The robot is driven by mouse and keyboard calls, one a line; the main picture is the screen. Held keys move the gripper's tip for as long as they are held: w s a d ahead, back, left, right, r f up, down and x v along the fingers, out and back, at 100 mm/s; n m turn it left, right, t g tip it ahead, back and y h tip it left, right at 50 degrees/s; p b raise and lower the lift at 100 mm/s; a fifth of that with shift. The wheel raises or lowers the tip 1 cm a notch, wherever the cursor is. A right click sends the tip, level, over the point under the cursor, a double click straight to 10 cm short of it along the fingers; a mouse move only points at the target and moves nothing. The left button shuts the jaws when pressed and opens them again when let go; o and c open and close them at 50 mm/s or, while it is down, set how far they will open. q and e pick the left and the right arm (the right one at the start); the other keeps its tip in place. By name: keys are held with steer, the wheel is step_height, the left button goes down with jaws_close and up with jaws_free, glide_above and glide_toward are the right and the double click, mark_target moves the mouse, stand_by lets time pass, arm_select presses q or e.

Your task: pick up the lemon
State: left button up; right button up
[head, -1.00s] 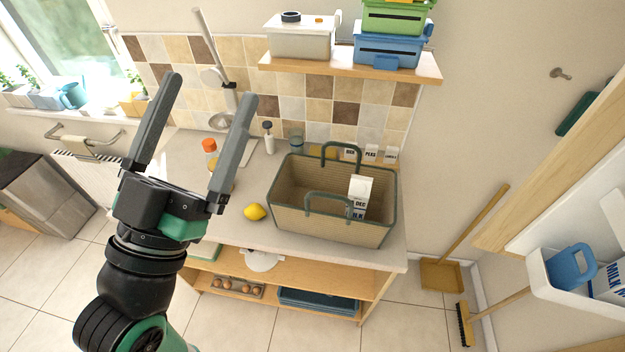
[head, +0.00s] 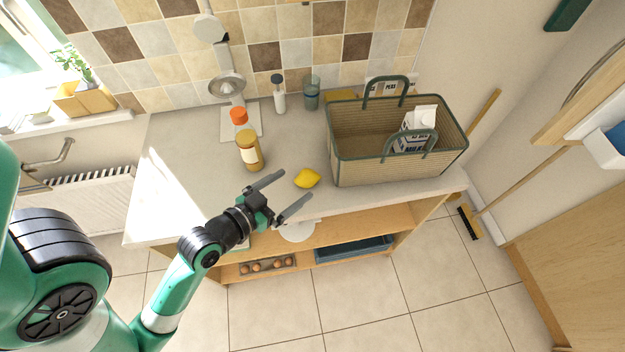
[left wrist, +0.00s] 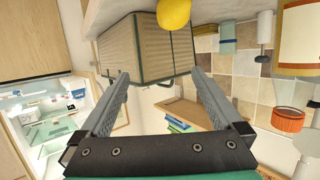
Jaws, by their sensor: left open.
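The yellow lemon (head: 307,178) lies on the grey countertop (head: 185,190), just left of the woven basket. My left gripper (head: 289,190) is open and empty, to the left of the lemon near the counter's front edge, with its fingers pointing toward the lemon. In the left wrist view the lemon (left wrist: 173,14) shows at the top middle, cut by the frame edge, beyond the spread fingers (left wrist: 158,90). No touch between gripper and lemon is visible. My right gripper is not in view.
The woven basket (head: 365,165) with a milk carton (head: 420,122) stands right of the lemon. A jar (head: 249,150) and an orange-capped bottle (head: 239,117) stand behind my gripper. Shelves with eggs (head: 268,265) lie below the counter. The counter's left part is clear.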

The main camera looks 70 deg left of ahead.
arm_select(q)
steer(key=n+g, duration=0.1)
steer(key=g, duration=0.1)
glide_toward(302, 180)
steer(key=shift+s+d+f+b, duration=0.35)
steer(key=shift+d+f, duration=0.05)
steer(key=shift+a+y, duration=0.1)
steer(key=shift+y, duration=0.2)
steer(key=x, duration=0.7)
steer(key=p+x, duration=0.1)
steer(key=x, duration=0.3)
steer(key=shift+w+r, duration=0.25)
steer(key=shift+w, duration=0.15)
steer(key=c, duration=1.5)
steer(key=shift+o, duration=0.2)
steer(key=shift+r, duration=0.1)
step_height(302, 180, up, 8)
steer(key=shift+r+p, duration=0.1)
steer(key=shift+p, duration=0.85)
steer(key=shift+r+p, duration=0.9)
steer(key=shift+p, duration=0.1)
